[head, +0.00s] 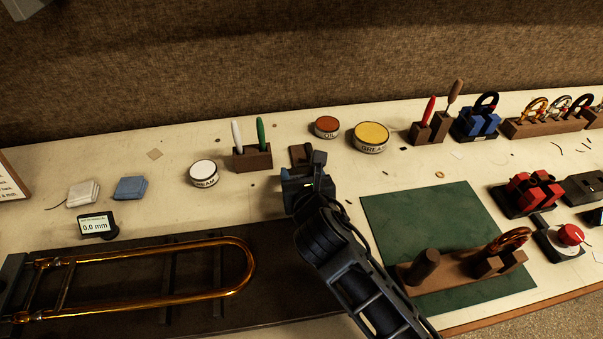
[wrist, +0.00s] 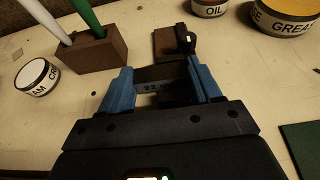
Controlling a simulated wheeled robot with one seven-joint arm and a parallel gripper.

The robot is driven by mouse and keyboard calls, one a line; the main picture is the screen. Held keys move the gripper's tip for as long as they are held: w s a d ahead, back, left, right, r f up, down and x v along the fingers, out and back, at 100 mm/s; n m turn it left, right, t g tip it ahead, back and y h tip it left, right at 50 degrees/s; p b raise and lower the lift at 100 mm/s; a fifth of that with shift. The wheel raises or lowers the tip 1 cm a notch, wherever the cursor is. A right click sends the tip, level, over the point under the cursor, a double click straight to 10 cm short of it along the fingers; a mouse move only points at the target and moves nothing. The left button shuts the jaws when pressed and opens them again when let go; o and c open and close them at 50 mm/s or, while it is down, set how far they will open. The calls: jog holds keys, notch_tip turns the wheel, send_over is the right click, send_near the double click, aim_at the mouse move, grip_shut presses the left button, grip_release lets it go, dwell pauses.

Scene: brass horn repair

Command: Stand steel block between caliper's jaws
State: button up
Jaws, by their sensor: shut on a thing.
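My gripper (head: 306,180) is over the bench near its middle, pointing away from me. In the wrist view its blue fingers (wrist: 160,78) are shut on a dark steel block (wrist: 155,86), with pale digits on its near face. My arm and gripper mostly hide the block in the head view. Just beyond the fingers is a small brown wooden base (wrist: 164,42) with a dark upright piece (wrist: 184,41). A small display (head: 96,226) reading 0.0 mm stands at the left; I cannot clearly make out the caliper's jaws.
A brass slide (head: 150,290) lies on a dark board at the front left. A pen holder (head: 252,159) and cream tin (head: 203,174) stand left of my gripper; oil (head: 326,127) and grease (head: 370,137) tins stand behind. A green mat (head: 430,215) with a wooden stand lies right.

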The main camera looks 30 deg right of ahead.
jog(key=shift+f, duration=0.15)
jog(key=o, duration=1.2)
jog(key=shift+o, duration=0.2)
jog(key=shift+b+v, duration=0.35)
jog(key=shift+v, duration=3.55)
jog(key=shift+s, duration=0.1)
